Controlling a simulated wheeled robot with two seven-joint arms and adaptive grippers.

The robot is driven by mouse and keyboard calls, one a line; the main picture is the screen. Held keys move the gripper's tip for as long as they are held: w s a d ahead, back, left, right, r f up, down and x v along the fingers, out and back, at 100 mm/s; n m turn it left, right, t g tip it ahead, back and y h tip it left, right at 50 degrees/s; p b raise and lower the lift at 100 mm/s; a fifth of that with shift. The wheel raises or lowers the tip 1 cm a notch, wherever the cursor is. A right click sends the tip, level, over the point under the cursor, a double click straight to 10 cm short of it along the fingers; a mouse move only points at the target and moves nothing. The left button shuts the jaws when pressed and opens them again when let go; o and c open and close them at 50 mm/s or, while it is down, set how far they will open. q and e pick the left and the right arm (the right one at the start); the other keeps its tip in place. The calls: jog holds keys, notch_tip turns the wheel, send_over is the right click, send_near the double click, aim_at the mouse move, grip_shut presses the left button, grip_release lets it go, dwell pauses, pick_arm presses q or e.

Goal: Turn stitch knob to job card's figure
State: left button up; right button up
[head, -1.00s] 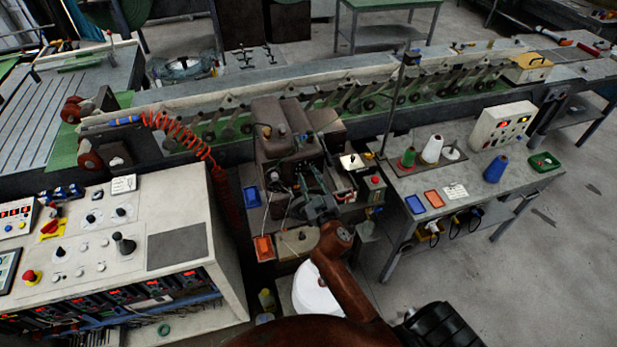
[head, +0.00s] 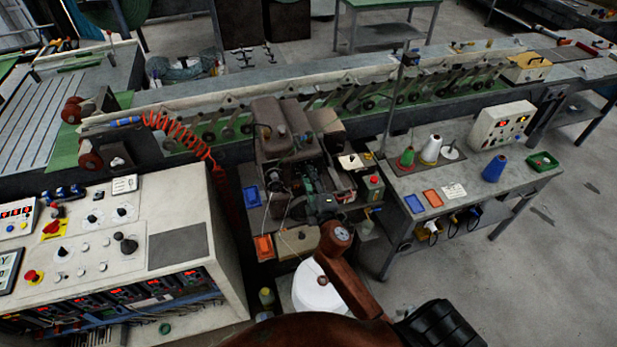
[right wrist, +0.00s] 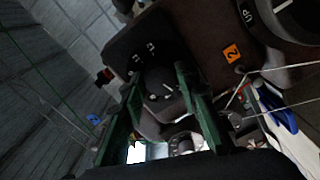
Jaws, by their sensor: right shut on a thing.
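The dark brown sewing machine head (head: 272,128) stands mid-picture in the head view. My right gripper (head: 306,184) is at its front, the arm coming up from below. In the right wrist view, my right gripper's green fingers (right wrist: 165,98) are shut on a round dark knob (right wrist: 160,82), the stitch knob, one finger on each side. A white pointer line shows on its face and small white dial figures beside it, too small to read. A white card (head: 454,190) with fine print lies on the right table; I cannot tell whether it is the job card. My left gripper is not in view.
An orange tag (right wrist: 232,53) marked 2 and a dial marked UP (right wrist: 290,14) are close to the knob. Thread lines cross near the fingers. Thread cones (head: 430,150) stand on the right table. A white control console (head: 175,200) stands at left.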

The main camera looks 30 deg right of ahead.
jog(key=shift+n, duration=0.5)
jog(key=o, duration=1.2)
jog(key=shift+c, duration=0.2)
jog(key=v, duration=1.2)
